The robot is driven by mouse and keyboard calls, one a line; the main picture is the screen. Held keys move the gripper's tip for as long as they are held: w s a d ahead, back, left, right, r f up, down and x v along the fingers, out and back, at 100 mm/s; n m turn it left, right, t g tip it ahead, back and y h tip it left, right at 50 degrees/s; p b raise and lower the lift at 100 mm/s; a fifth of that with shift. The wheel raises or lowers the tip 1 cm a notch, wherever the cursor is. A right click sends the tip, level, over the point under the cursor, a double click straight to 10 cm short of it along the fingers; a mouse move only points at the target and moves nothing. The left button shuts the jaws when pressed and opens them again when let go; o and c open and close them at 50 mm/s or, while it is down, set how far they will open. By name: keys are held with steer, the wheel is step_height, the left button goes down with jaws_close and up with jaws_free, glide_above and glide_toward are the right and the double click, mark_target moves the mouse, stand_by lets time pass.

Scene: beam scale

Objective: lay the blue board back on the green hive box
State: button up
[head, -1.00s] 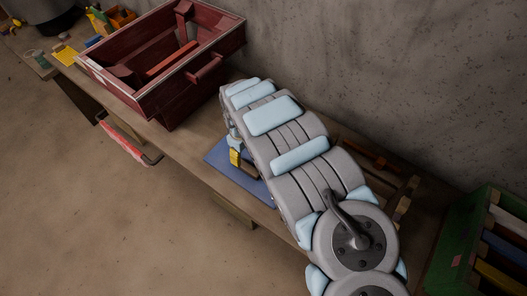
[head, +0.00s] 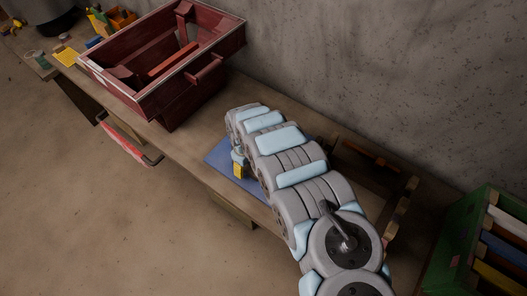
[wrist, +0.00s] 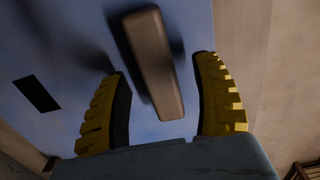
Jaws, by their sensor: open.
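The blue board (head: 221,154) lies flat on the wooden bench, partly hidden under my arm in the head view. In the wrist view the board (wrist: 60,50) fills much of the picture, with a brown bar-shaped handle (wrist: 153,62) and a black rectangle on it. My gripper (head: 238,170) is over the board. In the wrist view its yellow-padded fingers (wrist: 162,85) are open, one on each side of the handle, with gaps between. The green hive box (head: 447,245) stands at the right edge of the head view, with several coloured bars in its open top.
A dark red wooden box (head: 140,92) stands on the bench (head: 190,160) at upper left. A wooden rack (head: 397,208) lies behind my arm, towards the green box. A concrete wall (head: 380,70) runs along the back. Small items lie at the far left end.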

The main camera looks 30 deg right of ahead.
steer(key=shift+f, duration=0.9)
jaws_close()
